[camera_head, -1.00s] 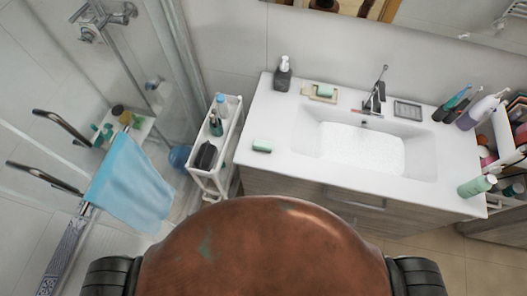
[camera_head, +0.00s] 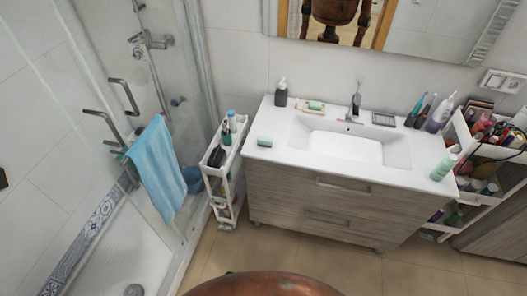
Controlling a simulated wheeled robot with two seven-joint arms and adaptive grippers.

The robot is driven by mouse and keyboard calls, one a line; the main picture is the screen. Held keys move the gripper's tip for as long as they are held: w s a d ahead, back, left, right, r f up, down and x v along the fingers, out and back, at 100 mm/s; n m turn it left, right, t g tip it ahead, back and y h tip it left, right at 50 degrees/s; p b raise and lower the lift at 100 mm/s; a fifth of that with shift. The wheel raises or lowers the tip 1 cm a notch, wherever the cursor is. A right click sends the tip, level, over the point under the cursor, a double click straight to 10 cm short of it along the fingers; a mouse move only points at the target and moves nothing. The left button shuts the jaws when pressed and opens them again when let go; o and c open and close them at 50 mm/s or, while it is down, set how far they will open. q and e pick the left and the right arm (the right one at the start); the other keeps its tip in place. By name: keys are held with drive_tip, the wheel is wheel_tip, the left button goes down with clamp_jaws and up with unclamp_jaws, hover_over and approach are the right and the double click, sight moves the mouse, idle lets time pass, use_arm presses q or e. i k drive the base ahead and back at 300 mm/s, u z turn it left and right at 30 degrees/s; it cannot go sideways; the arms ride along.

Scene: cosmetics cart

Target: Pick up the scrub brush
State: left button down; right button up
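I cannot clearly make out a scrub brush. A dark, rounded object (camera_head: 216,156) lies at the near end of the top tray of the narrow white cart (camera_head: 223,178); it is too small to tell what it is. A dark green bottle (camera_head: 226,134) and a blue-capped bottle (camera_head: 232,118) stand behind it on the same tray. The cart's lower shelves hold small items that are hard to make out. Neither of my grippers is in view.
A white sink counter (camera_head: 276,140) over wooden drawers stands right of the cart. A glass shower with a blue towel (camera_head: 159,168) is on the left. The tiled floor (camera_head: 300,255) in front is clear.

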sight(265, 142)
drive_tip(key=u, duration=0.7)
drive_tip(key=i, duration=1.05)
drive_tip(key=z, duration=0.15)
